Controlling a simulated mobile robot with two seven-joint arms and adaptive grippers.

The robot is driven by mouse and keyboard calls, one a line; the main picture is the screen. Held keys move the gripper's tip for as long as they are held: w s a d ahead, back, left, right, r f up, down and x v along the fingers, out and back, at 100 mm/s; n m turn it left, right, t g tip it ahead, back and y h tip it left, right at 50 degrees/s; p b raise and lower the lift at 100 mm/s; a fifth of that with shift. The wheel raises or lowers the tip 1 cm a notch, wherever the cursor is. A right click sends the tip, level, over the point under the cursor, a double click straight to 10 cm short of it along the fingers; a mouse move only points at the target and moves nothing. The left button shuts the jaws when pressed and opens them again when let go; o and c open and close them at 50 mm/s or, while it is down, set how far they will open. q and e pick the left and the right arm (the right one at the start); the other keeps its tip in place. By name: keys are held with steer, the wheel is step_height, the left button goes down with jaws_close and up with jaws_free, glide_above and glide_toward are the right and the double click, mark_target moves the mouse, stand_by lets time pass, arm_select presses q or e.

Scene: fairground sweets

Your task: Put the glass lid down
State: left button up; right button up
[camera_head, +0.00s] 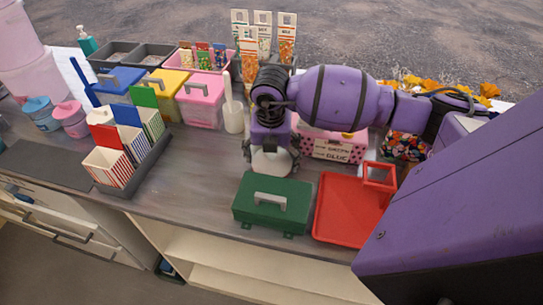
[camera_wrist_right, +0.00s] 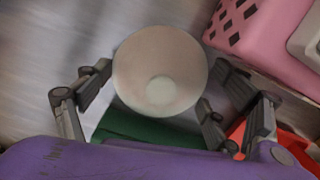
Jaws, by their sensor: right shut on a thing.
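The glass lid (camera_wrist_right: 172,52) is a pale, see-through disc with a round knob in the right wrist view. My right gripper (camera_wrist_right: 158,92) is shut on it, with fingers on both sides. In the head view the lid (camera_head: 270,162) shows as a whitish shape under my right gripper (camera_head: 271,168), just behind the green box. I cannot tell whether the lid touches the counter. My left gripper is not in view.
The green box (camera_head: 250,212) with a grey handle and a red tray (camera_head: 335,222) stand at the counter's front edge. A pink dotted crate (camera_head: 345,150) is right of the lid. A white cylinder (camera_head: 233,118) stands left behind it. Counter left of the green box (camera_head: 195,175) is bare.

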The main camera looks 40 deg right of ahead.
mark_target(271, 163)
steer(key=shift+f, duration=0.2)
steer(key=o, duration=1.1)
steer(key=shift+r, duration=0.15)
step_height(271, 163, up, 12)
steer(key=s+a, duration=0.1)
